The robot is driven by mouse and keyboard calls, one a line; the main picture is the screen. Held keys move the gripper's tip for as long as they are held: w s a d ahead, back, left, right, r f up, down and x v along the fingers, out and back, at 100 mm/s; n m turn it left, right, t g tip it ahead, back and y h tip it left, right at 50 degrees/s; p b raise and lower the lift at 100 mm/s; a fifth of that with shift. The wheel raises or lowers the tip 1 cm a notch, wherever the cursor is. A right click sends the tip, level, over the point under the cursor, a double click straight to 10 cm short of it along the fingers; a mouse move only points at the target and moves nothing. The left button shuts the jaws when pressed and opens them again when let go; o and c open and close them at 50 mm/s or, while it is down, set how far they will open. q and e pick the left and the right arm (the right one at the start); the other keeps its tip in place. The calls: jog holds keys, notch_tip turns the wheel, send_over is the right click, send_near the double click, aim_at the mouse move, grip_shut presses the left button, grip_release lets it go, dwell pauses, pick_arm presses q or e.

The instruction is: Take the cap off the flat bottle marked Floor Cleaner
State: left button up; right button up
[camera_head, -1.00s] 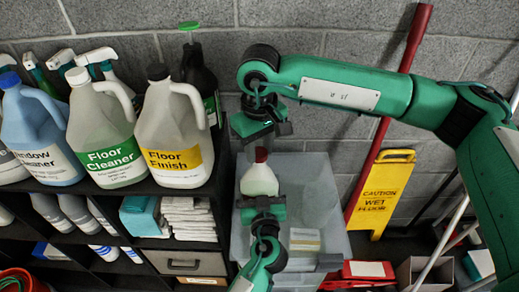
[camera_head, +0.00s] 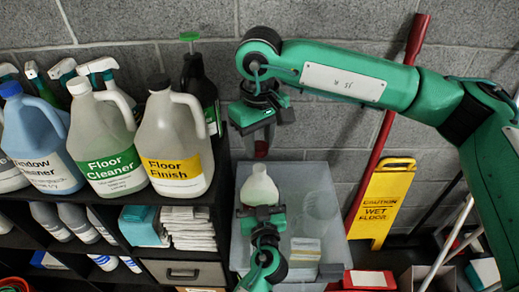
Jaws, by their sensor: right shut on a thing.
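A pale, translucent bottle (camera_head: 258,186) with its neck bare stands upright over the clear bin. My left gripper (camera_head: 261,213) comes up from below with its fingers on either side of the bottle's lower part, holding it. My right gripper (camera_head: 261,136) points down from above and is shut on a red cap (camera_head: 261,149). The cap is clear of the bottle, a short gap above its neck. No marking can be read on this bottle. A large jug marked Floor Cleaner (camera_head: 104,139) stands on the shelf at left.
The shelf (camera_head: 130,205) holds several jugs, including Floor Finish (camera_head: 172,132), and spray bottles. A translucent bin (camera_head: 325,215) is below and right of the bottle. A yellow wet floor sign (camera_head: 382,203) and a red pole (camera_head: 390,115) stand at right by the wall.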

pick_arm(q)
jog(key=o, duration=1.6)
jog(key=shift+o, duration=0.2)
jog(key=shift+s, duration=0.1)
